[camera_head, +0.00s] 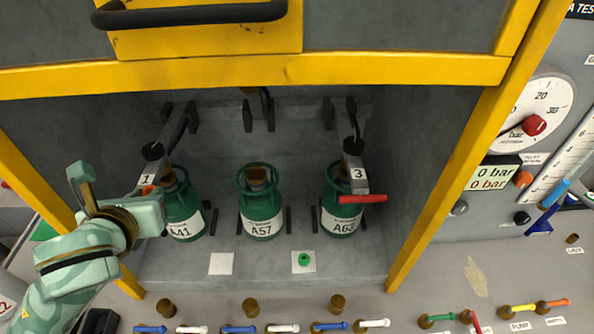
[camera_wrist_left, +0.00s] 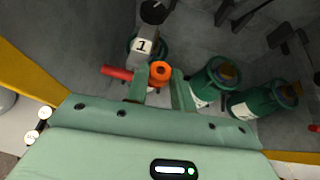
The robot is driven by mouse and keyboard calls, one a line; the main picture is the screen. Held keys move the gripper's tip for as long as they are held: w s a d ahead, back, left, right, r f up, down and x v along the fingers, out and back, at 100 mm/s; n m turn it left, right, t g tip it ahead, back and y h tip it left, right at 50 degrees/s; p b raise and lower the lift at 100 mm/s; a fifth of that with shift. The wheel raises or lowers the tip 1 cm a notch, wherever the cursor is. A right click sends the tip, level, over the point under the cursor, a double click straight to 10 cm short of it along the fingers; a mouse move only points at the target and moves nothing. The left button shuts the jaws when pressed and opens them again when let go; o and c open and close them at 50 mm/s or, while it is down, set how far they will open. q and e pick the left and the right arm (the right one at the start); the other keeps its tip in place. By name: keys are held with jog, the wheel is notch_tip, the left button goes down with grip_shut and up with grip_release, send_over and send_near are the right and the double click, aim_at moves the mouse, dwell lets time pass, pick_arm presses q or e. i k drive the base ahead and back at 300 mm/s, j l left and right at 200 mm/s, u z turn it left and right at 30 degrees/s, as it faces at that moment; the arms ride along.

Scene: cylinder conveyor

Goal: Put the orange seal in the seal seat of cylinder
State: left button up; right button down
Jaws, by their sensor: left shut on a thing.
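The orange seal (camera_wrist_left: 160,71) is a small ring at the fingertips of my left gripper (camera_wrist_left: 160,84). In the head view, my left gripper (camera_head: 158,198) reaches in from the left, shut on the seal beside cylinder A41 (camera_head: 186,228), hiding part of that cylinder. In the wrist view, the seal is just below clamp 1 (camera_wrist_left: 143,45), close to the top of A41. I cannot tell whether it touches the seat. Green cylinders A57 (camera_head: 262,226) and A63 (camera_head: 339,222) stand upright to the right. My right gripper is not in view.
Clamp 3 (camera_head: 355,176), with a red handle (camera_head: 362,198), is over A63. A green seal (camera_head: 303,261) lies on a white square; another white square (camera_head: 221,263) is bare. Yellow frame bars (camera_head: 285,70) and grey walls enclose the bay. Valve handles line the front.

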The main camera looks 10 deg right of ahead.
aim_at(257, 173)
jog(key=j+z, duration=0.25)
jog(key=z, duration=0.2)
jog(key=k+j+z, duration=0.2)
jog(key=z, duration=0.3)
jog(key=k+j+z, duration=0.15)
jog(key=z, duration=0.3)
jog(key=i+j, duration=0.1)
jog(key=j, duration=0.25)
